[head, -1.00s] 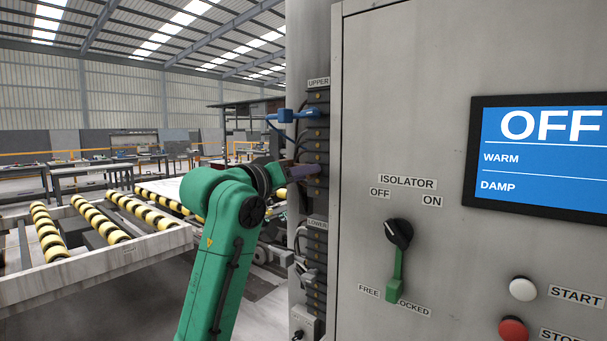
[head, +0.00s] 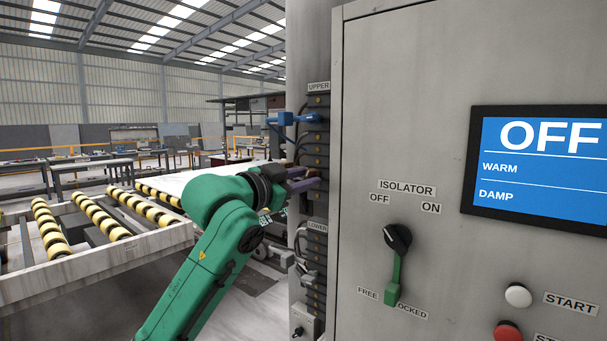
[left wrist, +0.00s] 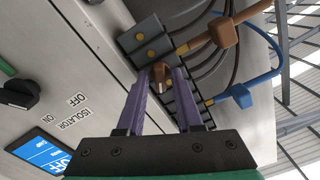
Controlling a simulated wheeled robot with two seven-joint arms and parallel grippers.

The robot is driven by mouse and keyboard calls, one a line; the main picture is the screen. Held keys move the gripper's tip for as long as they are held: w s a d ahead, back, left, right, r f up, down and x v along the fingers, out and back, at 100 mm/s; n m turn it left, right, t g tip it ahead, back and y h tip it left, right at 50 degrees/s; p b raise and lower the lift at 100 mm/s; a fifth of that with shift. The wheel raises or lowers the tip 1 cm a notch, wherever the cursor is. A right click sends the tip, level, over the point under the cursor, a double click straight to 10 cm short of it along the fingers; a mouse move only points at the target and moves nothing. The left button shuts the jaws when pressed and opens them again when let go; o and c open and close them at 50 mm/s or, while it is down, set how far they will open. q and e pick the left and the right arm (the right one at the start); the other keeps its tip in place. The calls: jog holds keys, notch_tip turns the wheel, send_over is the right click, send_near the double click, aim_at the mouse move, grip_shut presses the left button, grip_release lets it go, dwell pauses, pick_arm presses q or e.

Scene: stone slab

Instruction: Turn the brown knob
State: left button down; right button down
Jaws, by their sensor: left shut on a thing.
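The brown knob (left wrist: 161,76) shows in the left wrist view, on the dark terminal strip, with a pale mark on it. My left gripper (left wrist: 163,72) has its two purple fingers on either side of it, shut on it. In the head view the same gripper (head: 312,178) reaches the side of the grey cabinet at the strip below the UPPER label; the knob is hidden there by the fingers. My right gripper is in neither view.
A blue plug (head: 286,118) with a cable juts out above my gripper; a brown plug (left wrist: 222,32) shows in the wrist view. The cabinet front carries a black isolator knob (head: 397,238), a screen (head: 540,165) reading OFF, and white (head: 518,295) and red (head: 508,331) buttons. A roller conveyor (head: 95,255) stands left.

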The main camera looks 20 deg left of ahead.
pick_arm(q)
jog(key=m+p, duration=0.2)
jog(key=m, duration=0.2)
jog(key=shift+r+m, duration=0.15)
jog(key=shift+m, duration=0.15)
jog(key=m+p, duration=0.2)
jog(key=m, duration=0.2)
jog(key=shift+p, duration=0.4)
jog(key=shift+m+p, duration=0.45)
jog(key=shift+m, duration=0.35)
jog(key=shift+f, duration=0.2)
jog(key=c, duration=0.9)
grip_release()
jog(key=shift+o, duration=0.2)
jog(key=shift+s, duration=0.1)
